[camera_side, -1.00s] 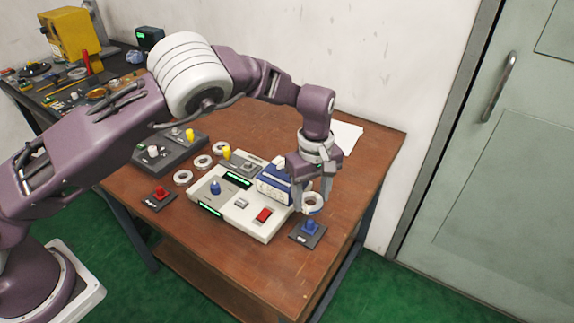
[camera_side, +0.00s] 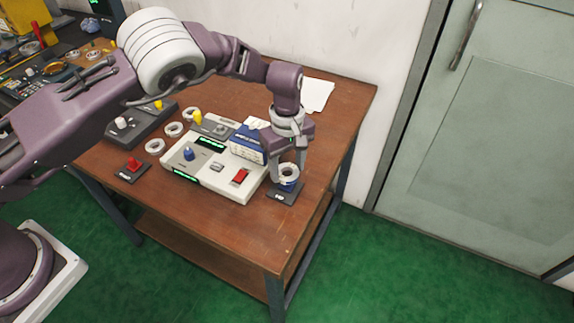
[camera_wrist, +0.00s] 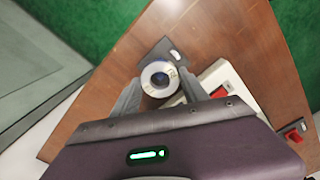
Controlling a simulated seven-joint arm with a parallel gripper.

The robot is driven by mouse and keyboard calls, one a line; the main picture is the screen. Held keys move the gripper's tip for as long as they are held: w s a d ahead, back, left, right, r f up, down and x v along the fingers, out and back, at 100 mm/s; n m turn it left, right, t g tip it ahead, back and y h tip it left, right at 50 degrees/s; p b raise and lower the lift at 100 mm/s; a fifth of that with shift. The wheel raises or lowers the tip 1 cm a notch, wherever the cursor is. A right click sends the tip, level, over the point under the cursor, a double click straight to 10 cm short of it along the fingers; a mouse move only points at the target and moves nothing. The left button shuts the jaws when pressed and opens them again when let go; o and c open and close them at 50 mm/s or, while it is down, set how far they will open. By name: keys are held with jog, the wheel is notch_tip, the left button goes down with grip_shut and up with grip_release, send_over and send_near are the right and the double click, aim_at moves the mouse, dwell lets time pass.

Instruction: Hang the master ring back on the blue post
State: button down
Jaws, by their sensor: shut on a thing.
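The master ring (camera_side: 289,172) is a pale, thick ring held between the fingertips of my gripper (camera_side: 287,175). In the wrist view the ring (camera_wrist: 148,82) sits between both fingers, which press on its sides. The blue post (camera_side: 287,187) stands on a small dark base plate (camera_side: 283,197) at the front right of the table, directly below the ring. The ring is at the post's top and roughly level. Dark blue shows in its hole in the wrist view, but I cannot tell how far the post is inside.
A white console (camera_side: 207,178) with a red switch and a blue box (camera_side: 248,143) stands close left of my gripper. The table's right edge is near; bare wood lies in front.

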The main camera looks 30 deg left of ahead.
jog(key=shift+f, duration=0.1)
dwell(0.4)
jog(key=shift+f, duration=0.9)
jog(key=shift+f, duration=0.75)
dwell(0.4)
jog(key=c, duration=0.5)
grip_release()
jog(key=shift+r, duration=3.75)
